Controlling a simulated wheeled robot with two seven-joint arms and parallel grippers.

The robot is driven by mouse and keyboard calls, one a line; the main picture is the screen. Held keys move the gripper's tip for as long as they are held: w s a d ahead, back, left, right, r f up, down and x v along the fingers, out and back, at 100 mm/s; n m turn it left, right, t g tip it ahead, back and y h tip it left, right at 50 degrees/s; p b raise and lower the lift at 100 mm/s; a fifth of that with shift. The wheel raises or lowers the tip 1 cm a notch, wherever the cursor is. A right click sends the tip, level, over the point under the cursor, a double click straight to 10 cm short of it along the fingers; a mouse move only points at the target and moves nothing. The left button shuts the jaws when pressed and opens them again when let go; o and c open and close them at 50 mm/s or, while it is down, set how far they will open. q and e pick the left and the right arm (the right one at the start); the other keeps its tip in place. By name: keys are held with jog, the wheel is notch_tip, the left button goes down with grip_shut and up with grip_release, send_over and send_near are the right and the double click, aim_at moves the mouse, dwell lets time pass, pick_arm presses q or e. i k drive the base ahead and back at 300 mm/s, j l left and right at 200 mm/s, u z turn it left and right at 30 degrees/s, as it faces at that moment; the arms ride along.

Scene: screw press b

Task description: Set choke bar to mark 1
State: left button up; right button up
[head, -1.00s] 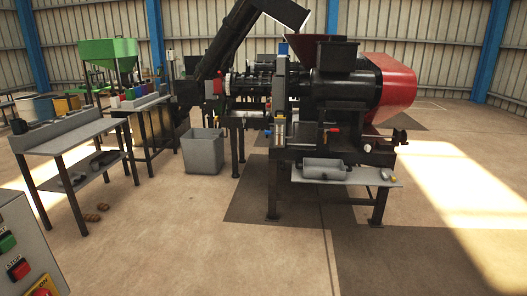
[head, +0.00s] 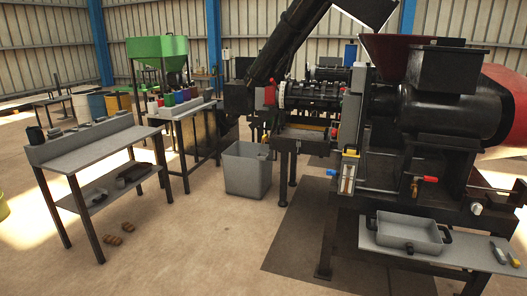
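The black screw press (head: 438,108) stands at the right on a dark frame, with a red hopper and a red cover. A narrow upright plate with a pale scale (head: 347,180) is fixed at the near left of the press body; its marks are too small to read. A red-tipped lever (head: 430,180) sticks out below the barrel. A thin horizontal rod (head: 378,189) runs beside the scale plate. I cannot tell which of these parts is the choke bar, nor its setting. Neither of my grippers shows.
A grey bin (head: 247,172) stands on the floor left of the press. A grey workbench (head: 100,150) and a second bench with coloured containers (head: 180,112) stand at the left. A grey tray (head: 408,234) sits on the press's low shelf.

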aim_at(272, 81)
jog(key=i+j+u, duration=0.15)
jog(key=i+u, duration=0.15)
jog(key=i, duration=0.4)
jog(key=i+u, duration=0.3)
jog(key=i, duration=0.4)
jog(key=i+l+u, duration=0.25)
jog(key=i, duration=0.45)
jog(key=i+j+z, duration=0.2)
jog(key=i+z, duration=0.15)
jog(key=i, duration=0.15)
jog(key=i+j+z, duration=0.3)
jog(key=i, duration=0.15)
jog(key=i+j+z, duration=0.65)
jog(key=j, duration=0.25)
jog(key=i+j+z, duration=0.35)
jog(key=j, duration=0.25)
jog(key=i+j+z, duration=0.3)
jog(key=j, duration=0.35)
